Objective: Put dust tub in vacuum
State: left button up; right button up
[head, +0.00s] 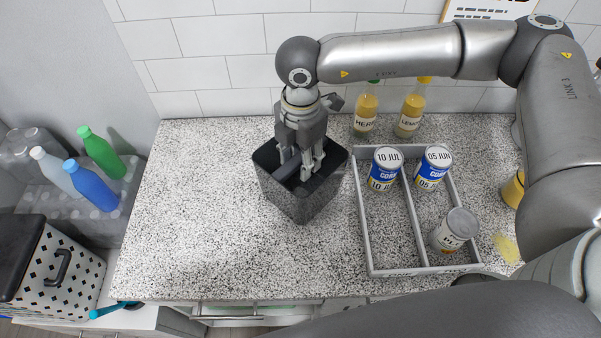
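No thing I can name for certain as the vacuum or the dust tub shows. A dark square tub (302,203) with an open top stands on the speckled counter, left of the divided tray. My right gripper (301,168) points down into the tub's mouth from above. Its fingers are below the rim, and a dark grey part (289,167) lies by the fingertips. I cannot tell whether the fingers are closed on it or on the tub's inside. My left gripper is not in view.
A grey divided tray (362,222) holds cans marked 10 JUL (386,167) and 05 JUN (433,165) and a tilted can (455,230). Two yellow bottles (365,112) stand behind. The counter's left part (190,210) is clear. A blue-ended tool (113,309) lies lower left.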

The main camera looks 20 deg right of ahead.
grip_shut()
jog(key=shift+r, duration=0.1)
